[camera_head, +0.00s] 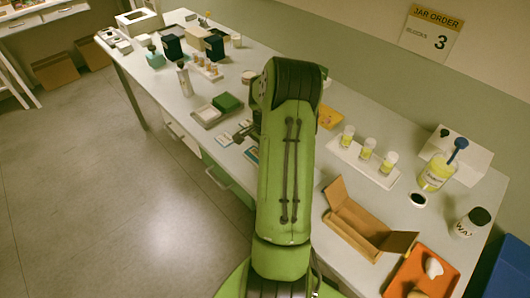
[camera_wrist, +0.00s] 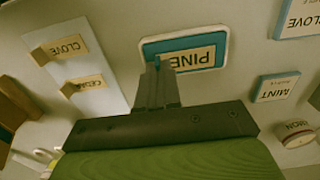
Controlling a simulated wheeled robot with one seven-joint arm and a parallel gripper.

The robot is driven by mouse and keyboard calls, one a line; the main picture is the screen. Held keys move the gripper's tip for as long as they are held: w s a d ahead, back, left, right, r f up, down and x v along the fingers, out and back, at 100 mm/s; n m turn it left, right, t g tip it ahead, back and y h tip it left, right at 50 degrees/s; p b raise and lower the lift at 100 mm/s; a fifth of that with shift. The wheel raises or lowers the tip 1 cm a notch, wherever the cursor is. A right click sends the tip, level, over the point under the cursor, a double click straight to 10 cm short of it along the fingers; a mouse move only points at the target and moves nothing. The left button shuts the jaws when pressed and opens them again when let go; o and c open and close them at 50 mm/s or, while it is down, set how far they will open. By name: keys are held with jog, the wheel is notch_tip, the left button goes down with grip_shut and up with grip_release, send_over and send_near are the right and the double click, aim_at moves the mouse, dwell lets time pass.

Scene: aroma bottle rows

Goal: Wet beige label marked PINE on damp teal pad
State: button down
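The beige label marked PINE (camera_wrist: 192,59) shows upside down in the wrist view. It lies over or just above the teal pad (camera_wrist: 208,39), which has a pale rim; I cannot tell if they touch. My gripper (camera_wrist: 157,68) has its fingers close together at the label's left end and appears shut on it. The fingertips overlap the pad's near edge.
A MINT card (camera_wrist: 275,88) and a round lidded jar (camera_wrist: 297,133) are right. In the head view, an open cardboard box (camera_head: 362,222) and jars (camera_head: 367,148) stand right of my arm.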

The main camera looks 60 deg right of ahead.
notch_tip(320, 180, up, 7)
jog(key=p, duration=0.4)
jog(key=shift+f, duration=0.25)
